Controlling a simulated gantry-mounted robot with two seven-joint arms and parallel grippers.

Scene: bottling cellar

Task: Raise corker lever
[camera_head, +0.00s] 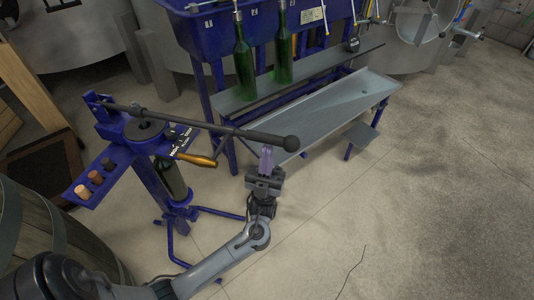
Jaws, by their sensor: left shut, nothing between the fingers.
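The blue corker (143,133) stands at the left on its blue stand. Its long dark lever (220,127) reaches out to the right, a little downward, and ends in a dark knob (290,143). A dark bottle (170,178) stands upright in the corker below the head. A shorter handle with a wooden grip (198,160) sticks out under the lever. My left gripper (266,155) is shut and empty. Its fingertips are just below and left of the lever's knob; I cannot tell whether they touch the lever. My right gripper is not in view.
Several corks (97,177) sit on the corker's blue side tray (108,185). A wooden barrel (45,235) stands at the lower left. Behind is a blue filler (262,28) with two green bottles (244,68) and a grey shelf (330,100). The floor at right is clear.

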